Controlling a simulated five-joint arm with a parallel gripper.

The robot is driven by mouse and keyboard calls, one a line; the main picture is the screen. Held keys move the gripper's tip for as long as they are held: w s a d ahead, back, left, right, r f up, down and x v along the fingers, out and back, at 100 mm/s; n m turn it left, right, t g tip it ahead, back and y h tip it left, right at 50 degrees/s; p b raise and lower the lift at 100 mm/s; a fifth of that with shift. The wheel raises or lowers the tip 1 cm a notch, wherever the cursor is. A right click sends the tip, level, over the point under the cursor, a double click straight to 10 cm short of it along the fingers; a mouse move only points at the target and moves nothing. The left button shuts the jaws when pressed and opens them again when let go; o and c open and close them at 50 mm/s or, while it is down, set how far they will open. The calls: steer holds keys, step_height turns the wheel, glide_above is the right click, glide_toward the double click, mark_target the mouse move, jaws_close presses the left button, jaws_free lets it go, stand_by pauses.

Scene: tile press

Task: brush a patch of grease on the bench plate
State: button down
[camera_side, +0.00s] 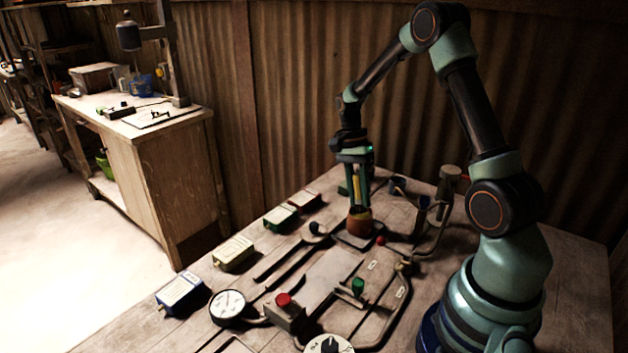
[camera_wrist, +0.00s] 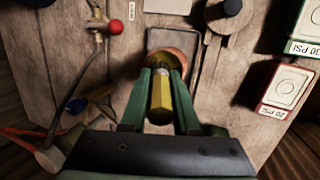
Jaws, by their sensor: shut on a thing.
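My gripper (camera_side: 358,200) points straight down and is shut on a yellow brush handle (camera_wrist: 160,101), which stands upright between the green fingers. The handle also shows in the side view (camera_side: 356,188). Just under the fingertips is a round orange-brown body (camera_side: 360,223); it shows in the wrist view too (camera_wrist: 180,56). I cannot tell whether it is the brush head or a pot around it. It stands over a small dark square plate (camera_side: 350,240). A pale flat bench plate (camera_side: 328,277) lies nearer the camera. I cannot make out a grease patch.
A red ball knob (camera_side: 380,241) on a lever stands close right of the orange-brown body. Labelled boxes, such as a green one (camera_side: 280,217) and a yellow one (camera_side: 234,253), line the left edge. A dial gauge (camera_side: 227,304) and red button box (camera_side: 286,312) stand in front.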

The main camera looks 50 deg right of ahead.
steer(key=shift+f, duration=0.7)
stand_by(1.3)
steer(key=shift+r, duration=3.6)
